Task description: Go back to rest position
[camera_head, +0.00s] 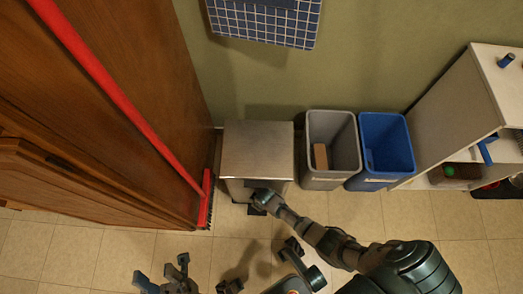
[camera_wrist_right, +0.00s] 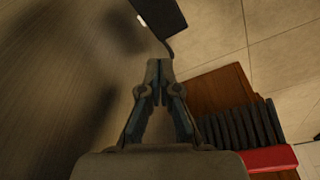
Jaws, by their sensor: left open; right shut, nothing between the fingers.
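My left gripper (camera_head: 165,279) is open at the bottom edge of the head view, low over the tiled floor, partly cut off by the frame. My right arm reaches in from the lower right. Its gripper (camera_head: 262,197) is at the lower front of the metal pedal bin (camera_head: 257,150). In the right wrist view, the right gripper (camera_wrist_right: 158,82) is shut with nothing between its fingers. Its tips point towards the black pedal (camera_wrist_right: 160,16); I cannot tell whether they touch it. The bin's lid looks closed.
A grey bin (camera_head: 333,180) holding a brown block and a blue bin (camera_head: 386,150) stand right of the metal bin. A red broom (camera_head: 110,85) leans by the wooden cabinet (camera_head: 150,60) at left. A white shelf unit (camera_head: 450,105) is at right. Tiled floor (camera_head: 110,255) lies in front.

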